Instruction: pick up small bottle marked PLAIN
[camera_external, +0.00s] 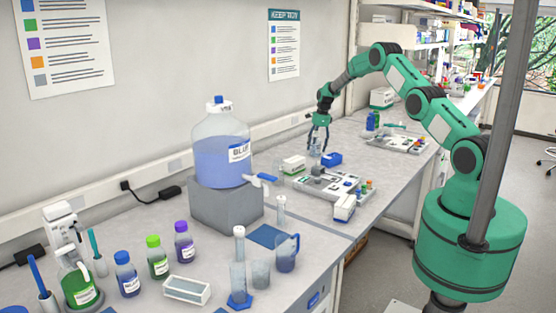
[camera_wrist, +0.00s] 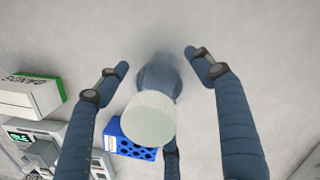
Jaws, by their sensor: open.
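A small bottle with a pale round cap (camera_wrist: 152,119) and a blue-grey, see-through-looking body (camera_wrist: 158,78) stands between my fingers in the wrist view. Its label does not show there, so I cannot read any marking. My gripper (camera_wrist: 156,60) is open, with fingers on the left and right of the bottle and one partly hidden behind the cap. Gaps show between the side fingers and the bottle. In the external view my gripper (camera_external: 319,143) points down over the far bench, and the bottle is too small to make out clearly.
A white and green box (camera_wrist: 28,96) and a blue holed rack (camera_wrist: 135,145) are close by. A grey tray (camera_external: 345,207) with small items lies in front. The large BLUE carboy (camera_external: 222,150) stands on a grey block to the left. The wall is behind.

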